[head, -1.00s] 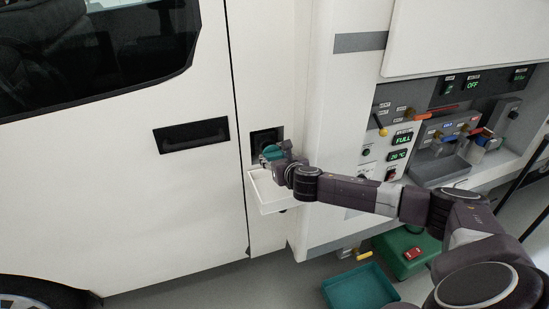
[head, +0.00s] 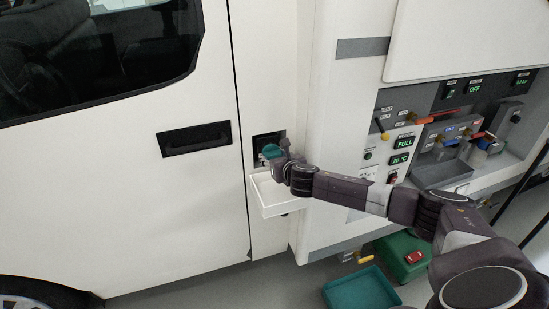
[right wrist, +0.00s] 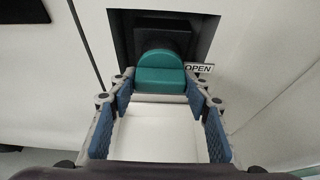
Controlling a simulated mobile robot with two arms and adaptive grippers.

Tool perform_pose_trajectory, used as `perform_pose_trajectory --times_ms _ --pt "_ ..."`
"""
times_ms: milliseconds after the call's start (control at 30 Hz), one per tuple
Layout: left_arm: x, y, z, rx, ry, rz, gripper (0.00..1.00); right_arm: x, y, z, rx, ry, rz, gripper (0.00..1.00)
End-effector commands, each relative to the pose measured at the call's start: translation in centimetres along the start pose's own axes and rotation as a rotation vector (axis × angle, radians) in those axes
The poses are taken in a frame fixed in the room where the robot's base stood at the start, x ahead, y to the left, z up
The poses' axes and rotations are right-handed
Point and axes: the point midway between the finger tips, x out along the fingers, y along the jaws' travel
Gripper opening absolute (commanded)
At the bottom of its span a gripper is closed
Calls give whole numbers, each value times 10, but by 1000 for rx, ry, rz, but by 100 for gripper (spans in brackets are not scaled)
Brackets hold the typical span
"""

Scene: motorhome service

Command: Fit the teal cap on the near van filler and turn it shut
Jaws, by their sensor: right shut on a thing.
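The teal cap (head: 271,151) is at the mouth of the dark square filler recess (head: 262,139) in the white van's side. In the right wrist view the cap (right wrist: 160,72) sits between the fingertips, in front of the black filler (right wrist: 164,38). My right gripper (right wrist: 158,88) is shut on the cap; it also shows in the head view (head: 279,158). I cannot tell whether the cap touches or is seated on the filler. A label reading OPEN (right wrist: 199,68) is beside the cap. My left gripper is not in view.
A white open flap or tray (head: 283,207) juts out below the recess, under my right gripper. A service panel (head: 398,150) with valves and displays is to the right. A teal tray (head: 361,291) and a green box (head: 405,268) are on the floor.

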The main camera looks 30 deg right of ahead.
Motion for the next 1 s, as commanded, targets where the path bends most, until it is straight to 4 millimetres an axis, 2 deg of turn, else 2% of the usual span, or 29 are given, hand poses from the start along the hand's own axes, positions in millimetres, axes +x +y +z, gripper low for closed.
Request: perform_pose_trajectory --times_ms 133,167,333,733,867,1000 --pt "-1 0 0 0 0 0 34 4 0 2 0 -1 0 20" --pt "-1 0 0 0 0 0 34 4 0 2 0 0 0 46" --pt "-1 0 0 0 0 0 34 4 0 2 0 -1 0 65" --pt "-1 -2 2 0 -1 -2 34 -2 -1 1 -1 0 0 65" --pt "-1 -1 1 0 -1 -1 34 -16 -1 2 -1 -1 0 65" --pt "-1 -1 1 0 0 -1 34 -40 -1 1 -3 0 1 65"
